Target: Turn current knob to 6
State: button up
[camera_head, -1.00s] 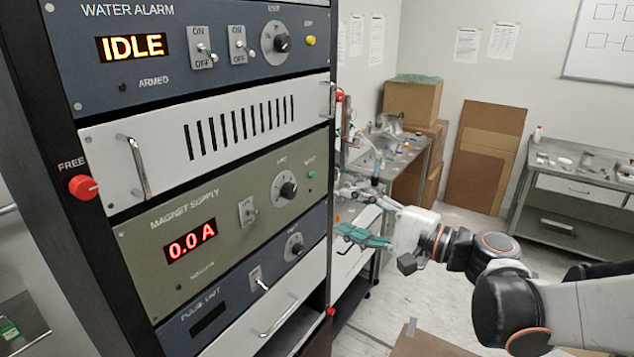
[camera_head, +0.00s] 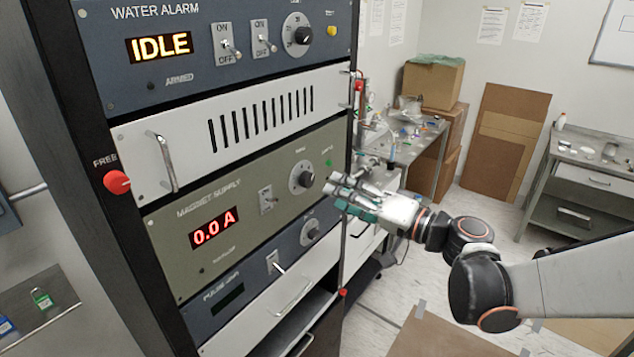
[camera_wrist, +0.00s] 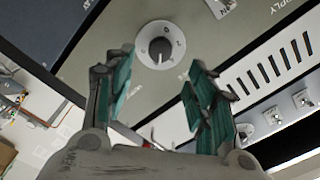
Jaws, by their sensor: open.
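The magnet supply panel (camera_head: 235,190) is olive grey, and its red display (camera_head: 213,229) reads 0.0 A. Its round knob (camera_head: 301,179) has a dark centre on a pale numbered dial; the small label above it is blurred. My gripper (camera_head: 338,188) is open and empty, just right of this knob and apart from it, its fingers pointing toward the panel. In the wrist view, the knob (camera_wrist: 160,45) lies beyond and between the spread fingertips (camera_wrist: 161,62). Nothing hides the knob there, but its dial figures are too small to read surely.
A toggle switch (camera_head: 267,198) is left of the knob, and a green light (camera_head: 329,163) is at its upper right. The pulse unit panel (camera_head: 245,275) lies below with its own knob (camera_head: 310,230). A metal drawer handle (camera_head: 161,160) juts out above.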

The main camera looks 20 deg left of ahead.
aim_at(311, 181)
jog(key=x, duration=0.7)
jog(key=shift+a, duration=0.15)
jog(key=shift+c, duration=0.2)
jog(key=c, duration=1)
